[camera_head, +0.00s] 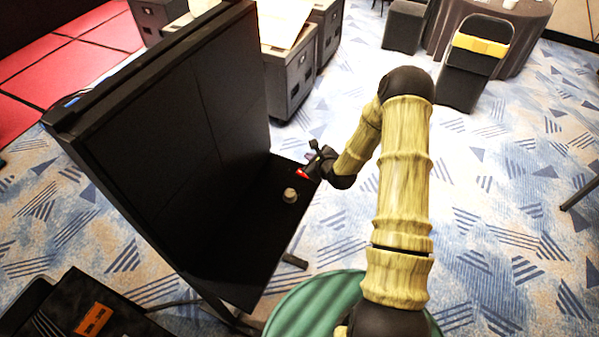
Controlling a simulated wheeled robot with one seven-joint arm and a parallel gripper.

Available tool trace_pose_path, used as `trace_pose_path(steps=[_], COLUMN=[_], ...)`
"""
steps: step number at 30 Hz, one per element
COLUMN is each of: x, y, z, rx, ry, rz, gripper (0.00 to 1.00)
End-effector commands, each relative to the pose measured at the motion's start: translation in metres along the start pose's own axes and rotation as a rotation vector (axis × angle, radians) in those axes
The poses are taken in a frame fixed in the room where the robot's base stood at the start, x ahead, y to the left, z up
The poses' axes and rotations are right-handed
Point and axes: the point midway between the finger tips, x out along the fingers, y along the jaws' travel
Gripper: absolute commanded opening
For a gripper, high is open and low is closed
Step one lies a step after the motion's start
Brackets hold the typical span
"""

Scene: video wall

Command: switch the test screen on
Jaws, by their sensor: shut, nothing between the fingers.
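The test screen (165,130) is a large, dark, upright panel at the left. Its face looks black. My gripper (311,170) is small and dark at the end of my bamboo-like arm. It is shut and empty, just beyond the knob and apart from it. Whether it touches the shelf is unclear.
Dark cabinets (290,80) stand behind the screen. A draped table (490,25) and a black chair (470,70) are at the back right. A black case (75,310) with an orange patch lies at the lower left. Patterned carpet (500,190) is open on the right.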

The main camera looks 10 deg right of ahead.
Motion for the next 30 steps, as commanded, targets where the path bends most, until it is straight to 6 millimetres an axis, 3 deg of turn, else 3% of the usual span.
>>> trace_pose_path(steps=[15, 30], x=[0.045, 0.051], y=[0.032, 0.036], z=[-0.035, -0.037], rx=[0.001, -0.001], ry=[0.0, 0.0], rz=[-0.001, -0.001], gripper=[0.0, 0.0])
